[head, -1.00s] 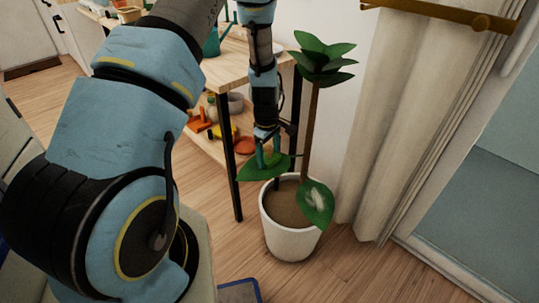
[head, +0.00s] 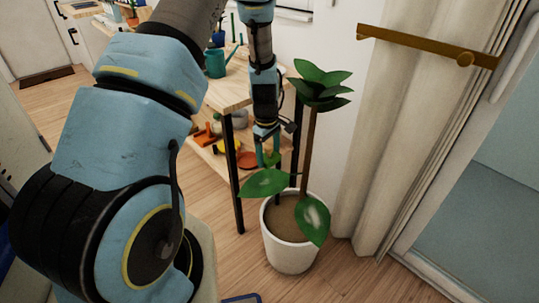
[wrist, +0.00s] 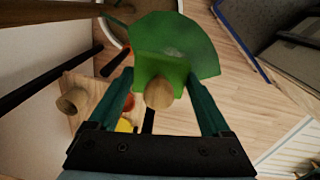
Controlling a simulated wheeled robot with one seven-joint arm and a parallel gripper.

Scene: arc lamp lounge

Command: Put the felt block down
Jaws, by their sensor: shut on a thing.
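My gripper (head: 267,158) hangs fingers-down beside the potted plant's stem, just above a broad green leaf (head: 264,184). In the wrist view its two teal fingers (wrist: 160,84) close on a green piece with a round tan knob, which I take to be the felt block (wrist: 145,70). The block is held in the air. In the head view the leaf and fingers hide the block, and I cannot make it out there. A darker leaf (wrist: 185,35) lies just beyond the block in the wrist view.
The plant's white pot (head: 290,255) stands on the wood floor. A curtain (head: 375,140) hangs to the right.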

